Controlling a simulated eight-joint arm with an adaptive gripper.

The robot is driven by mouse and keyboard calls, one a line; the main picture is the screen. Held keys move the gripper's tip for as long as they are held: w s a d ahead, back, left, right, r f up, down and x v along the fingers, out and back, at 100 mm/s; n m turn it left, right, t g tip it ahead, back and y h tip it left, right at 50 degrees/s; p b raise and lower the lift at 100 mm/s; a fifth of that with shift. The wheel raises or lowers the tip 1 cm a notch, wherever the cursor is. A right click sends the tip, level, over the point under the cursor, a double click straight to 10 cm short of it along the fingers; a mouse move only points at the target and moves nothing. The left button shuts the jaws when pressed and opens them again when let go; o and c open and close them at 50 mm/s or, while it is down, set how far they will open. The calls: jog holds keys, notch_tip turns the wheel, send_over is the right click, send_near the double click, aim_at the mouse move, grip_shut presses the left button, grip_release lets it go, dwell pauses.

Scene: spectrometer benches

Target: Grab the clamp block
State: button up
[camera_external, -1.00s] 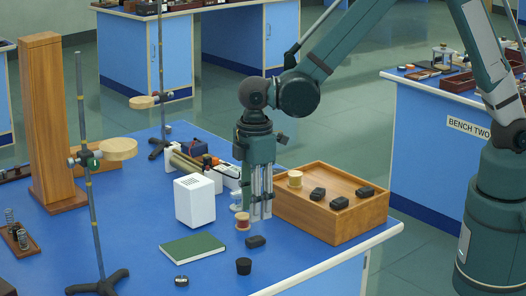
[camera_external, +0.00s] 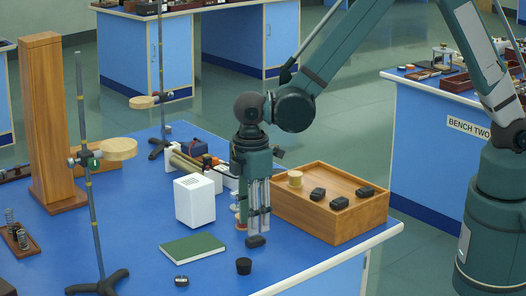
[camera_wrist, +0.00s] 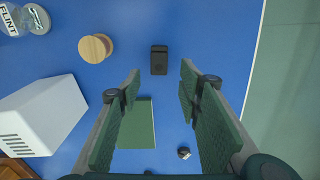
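A small dark block (camera_external: 256,241), which looks like the clamp block, lies on the blue bench top just below and in front of my gripper (camera_external: 258,228). In the wrist view the block (camera_wrist: 159,60) shows just beyond the gap between the fingertips. My gripper (camera_wrist: 160,82) points down. Its two green padded fingers are apart with nothing between them. Several similar dark blocks (camera_external: 340,203) sit on the wooden box to the right; I cannot tell them apart from the one on the bench.
A thread spool (camera_wrist: 95,48) stands close by on the bench. A white box (camera_external: 195,202), a green book (camera_external: 193,247) and a black stopper (camera_external: 243,266) are nearby. The wooden box (camera_external: 310,219) stands close on the right. A rod stand (camera_external: 88,190) rises at left.

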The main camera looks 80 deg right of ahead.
aim_at(251, 239)
jog(key=shift+f, duration=0.15)
jog(key=shift+f+b, duration=0.35)
jog(key=shift+f, duration=2.2)
jog(key=c, duration=1)
